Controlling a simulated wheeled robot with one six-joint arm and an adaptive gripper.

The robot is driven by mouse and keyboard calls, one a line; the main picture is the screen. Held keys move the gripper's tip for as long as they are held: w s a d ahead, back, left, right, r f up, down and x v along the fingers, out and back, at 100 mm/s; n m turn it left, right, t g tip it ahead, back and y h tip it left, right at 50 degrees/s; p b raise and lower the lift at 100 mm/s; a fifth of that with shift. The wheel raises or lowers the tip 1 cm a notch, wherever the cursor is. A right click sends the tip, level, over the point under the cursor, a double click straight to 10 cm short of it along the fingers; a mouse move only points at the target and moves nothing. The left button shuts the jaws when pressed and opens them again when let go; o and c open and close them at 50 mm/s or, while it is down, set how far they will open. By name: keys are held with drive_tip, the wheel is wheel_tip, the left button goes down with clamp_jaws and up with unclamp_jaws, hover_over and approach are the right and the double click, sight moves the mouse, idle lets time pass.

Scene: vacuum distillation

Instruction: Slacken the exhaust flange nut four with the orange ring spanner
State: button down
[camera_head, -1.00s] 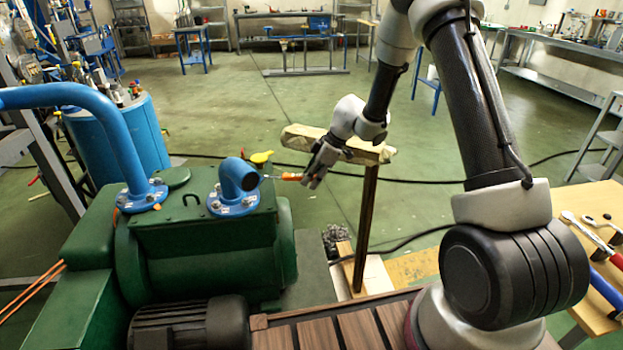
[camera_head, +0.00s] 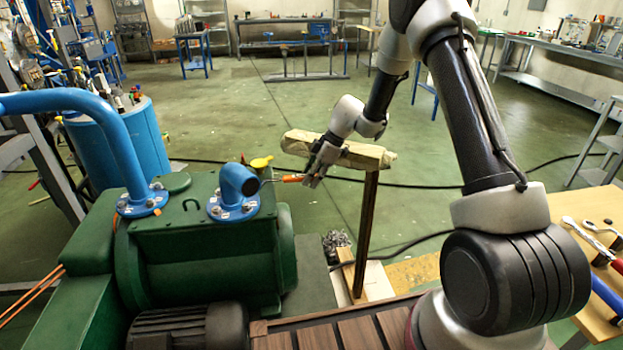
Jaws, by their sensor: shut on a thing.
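My gripper (camera_head: 311,177) is shut on the orange ring spanner (camera_head: 291,179), whose shank points left toward the blue exhaust elbow (camera_head: 238,180). The spanner's ring end lies by the right side of the elbow, just above its blue flange (camera_head: 233,208). Whether the ring is around a nut or beside it is too small to tell. Several pale nuts show on the flange. I cannot tell which is number four; the far side of the flange is hidden behind the elbow.
The green pump (camera_head: 205,250) carries a second blue pipe (camera_head: 118,135) to the left. A post with a wrapped top bar (camera_head: 345,150) stands close behind my gripper. A yellow-topped part (camera_head: 261,162) sits behind the elbow. A wooden table (camera_head: 590,225) with tools is at right.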

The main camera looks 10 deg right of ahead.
drive_tip(key=shift+w+n+g, duration=0.3)
drive_tip(key=shift+w+n, duration=0.4)
drive_tip(key=shift+w, duration=0.6)
drive_tip(key=shift+w+a+n+g, duration=0.1)
drive_tip(key=shift+w+n+g, duration=0.3)
drive_tip(key=shift+w+n, duration=0.75)
drive_tip(key=shift+w+m, duration=0.3)
drive_tip(key=shift+m, duration=0.05)
drive_tip(key=w, duration=0.1)
drive_tip(key=w+n, duration=0.1)
drive_tip(key=w, duration=0.1)
drive_tip(key=shift+a+n+g, duration=0.3)
drive_tip(key=shift+a+g, duration=0.1)
drive_tip(key=shift+w+a+n+g+h, duration=0.25)
drive_tip(key=shift+w+n, duration=0.2)
drive_tip(key=shift+w, duration=0.25)
drive_tip(key=shift+w+a+n+g+h, duration=0.15)
drive_tip(key=shift+w+a+n, duration=0.25)
drive_tip(key=shift+w, duration=0.25)
